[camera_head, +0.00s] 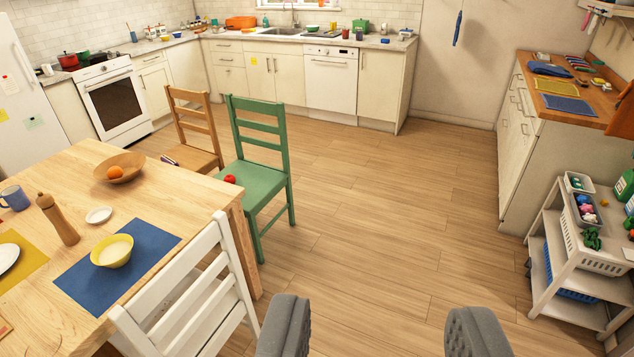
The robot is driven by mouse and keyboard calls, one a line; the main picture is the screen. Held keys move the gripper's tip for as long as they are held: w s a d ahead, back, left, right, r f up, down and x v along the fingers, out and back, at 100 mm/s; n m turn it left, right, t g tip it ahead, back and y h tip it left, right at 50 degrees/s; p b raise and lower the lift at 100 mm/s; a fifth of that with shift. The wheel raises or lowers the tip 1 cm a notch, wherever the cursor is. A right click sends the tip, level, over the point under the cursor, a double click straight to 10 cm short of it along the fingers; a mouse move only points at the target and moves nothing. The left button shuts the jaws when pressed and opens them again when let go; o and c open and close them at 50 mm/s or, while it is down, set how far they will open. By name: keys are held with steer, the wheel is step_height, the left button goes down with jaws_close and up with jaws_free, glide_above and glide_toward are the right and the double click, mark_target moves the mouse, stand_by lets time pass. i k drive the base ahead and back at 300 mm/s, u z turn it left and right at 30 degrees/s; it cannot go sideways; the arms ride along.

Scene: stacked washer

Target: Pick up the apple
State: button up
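A small red apple (230,179) sits on the seat of the green chair (262,187), near the seat's left edge by the table. My gripper (381,335) shows at the bottom of the view as two grey fingers set wide apart. It is open, with only bare floor between the fingers. The apple is well ahead of my gripper and to its left, far out of its reach in the picture.
A wooden table (205,192) with a fruit bowl (119,171) fills the left. A white chair (190,295) stands at its near side, a brown chair (196,130) beyond. A shelf cart (560,285) stands right. The middle floor (385,200) is clear.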

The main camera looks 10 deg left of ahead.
mark_target(230, 177)
steer(key=u, duration=0.3)
steer(key=i, duration=1.45)
steer(key=u, duration=0.4)
steer(key=i, duration=0.65)
steer(key=u, duration=0.15)
